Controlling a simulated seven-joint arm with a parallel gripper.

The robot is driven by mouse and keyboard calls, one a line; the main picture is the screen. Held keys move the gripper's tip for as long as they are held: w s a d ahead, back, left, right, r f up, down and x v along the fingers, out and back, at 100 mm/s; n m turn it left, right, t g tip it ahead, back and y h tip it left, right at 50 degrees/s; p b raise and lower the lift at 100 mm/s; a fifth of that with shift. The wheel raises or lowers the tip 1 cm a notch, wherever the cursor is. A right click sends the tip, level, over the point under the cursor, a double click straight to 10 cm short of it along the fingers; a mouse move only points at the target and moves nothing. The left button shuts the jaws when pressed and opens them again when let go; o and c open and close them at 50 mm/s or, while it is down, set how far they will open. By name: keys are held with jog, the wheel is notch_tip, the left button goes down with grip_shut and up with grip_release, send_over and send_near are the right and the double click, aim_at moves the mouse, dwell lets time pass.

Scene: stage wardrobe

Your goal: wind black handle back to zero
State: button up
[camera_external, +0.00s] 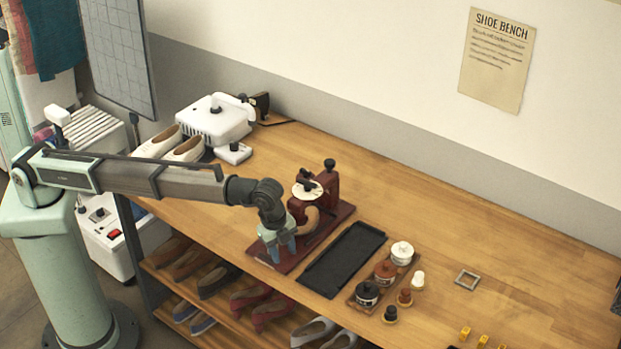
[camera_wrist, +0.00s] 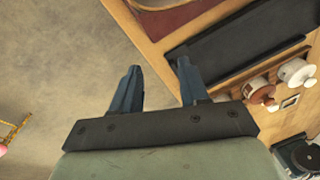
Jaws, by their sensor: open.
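A dark red machine (camera_external: 331,186) stands on a red base board (camera_external: 333,224) at the front edge of the bench. It carries a white dial (camera_external: 308,193) with a black handle (camera_external: 305,178) over it, and another black knob (camera_external: 330,165) on top. The dial's reading is too small to make out. My gripper (camera_external: 276,250) is low at the near end of the base board, apart from the handle. In the wrist view my gripper (camera_wrist: 157,82) is open and empty, its blue fingers over the floor beside the bench edge. The handle and dial are out of the wrist view.
A white appliance (camera_external: 215,120) and cream shoes (camera_external: 172,145) are at the back left. Shoes fill the shelves below. The bench behind the tray is clear.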

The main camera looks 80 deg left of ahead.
jog(key=w+a+r+n+y, duration=0.1)
jog(key=w+a+r+n, duration=0.35)
jog(key=a+r, duration=0.8)
send_near(306, 181)
jog(key=shift+n+y, duration=0.4)
jog(key=shift+n, duration=0.05)
jog(key=x, duration=0.8)
jog(key=shift+w+d+f, duration=0.1)
jog(key=shift+d+f, duration=0.1)
jog(key=shift+d, duration=0.2)
grip_shut()
